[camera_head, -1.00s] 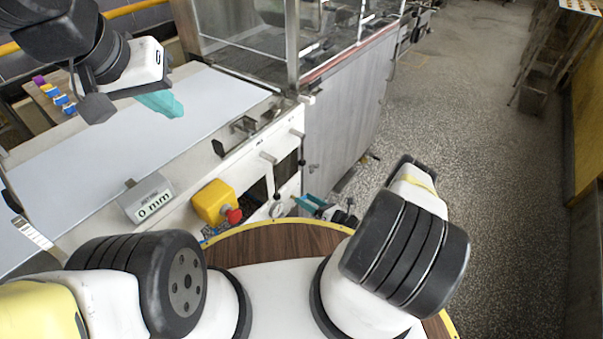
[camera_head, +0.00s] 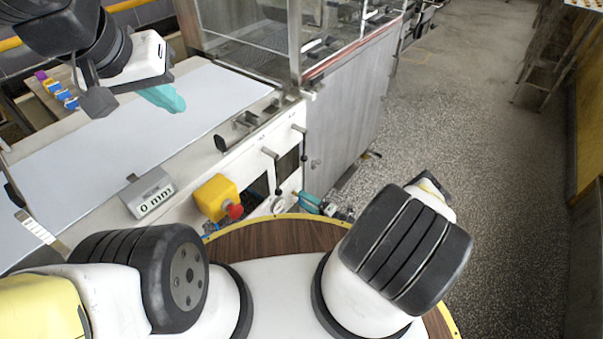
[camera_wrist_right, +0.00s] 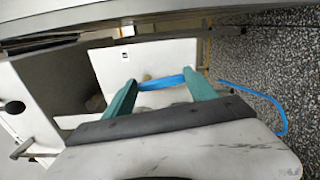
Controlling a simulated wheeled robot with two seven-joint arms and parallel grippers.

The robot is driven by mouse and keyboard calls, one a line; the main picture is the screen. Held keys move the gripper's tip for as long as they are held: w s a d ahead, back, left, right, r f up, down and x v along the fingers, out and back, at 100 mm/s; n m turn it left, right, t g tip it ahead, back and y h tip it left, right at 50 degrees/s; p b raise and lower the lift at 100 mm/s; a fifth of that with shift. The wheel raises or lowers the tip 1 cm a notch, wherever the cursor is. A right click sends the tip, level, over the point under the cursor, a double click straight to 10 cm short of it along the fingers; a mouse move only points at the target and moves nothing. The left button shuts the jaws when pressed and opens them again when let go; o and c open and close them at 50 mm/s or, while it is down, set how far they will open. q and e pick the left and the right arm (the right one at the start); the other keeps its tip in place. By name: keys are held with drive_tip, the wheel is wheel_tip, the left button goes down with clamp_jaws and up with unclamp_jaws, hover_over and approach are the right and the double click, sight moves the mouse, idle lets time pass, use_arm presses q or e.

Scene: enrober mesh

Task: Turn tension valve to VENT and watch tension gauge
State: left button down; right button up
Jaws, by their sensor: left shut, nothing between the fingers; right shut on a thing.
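In the head view the right gripper (camera_head: 309,203) is low at the machine's front, partly hidden by my arm. A small round white gauge (camera_head: 279,205) sits just left of it; its needle is too small to read. My left gripper (camera_head: 163,97) is shut and empty, above the pale belt (camera_head: 110,145).
A yellow box with a red button (camera_head: 217,197) and a "0 mm" display (camera_head: 149,193) stand left of the gauge. A blue hose (camera_wrist_right: 272,108) curves beside the right gripper. A glazed steel cabinet (camera_head: 345,115) stands behind. The speckled floor (camera_head: 465,130) at right is open.

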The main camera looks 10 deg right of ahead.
drive_tip(key=shift+s+m, duration=0.1)
drive_tip(key=shift+m, duration=0.6)
drive_tip(key=shift+f, duration=0.1)
drive_tip(key=o, duration=1.4)
drive_tip(key=shift+a, duration=0.1)
drive_tip(key=shift+c, duration=0.2)
drive_tip(key=v, duration=0.8)
drive_tip(key=shift+a, duration=0.1)
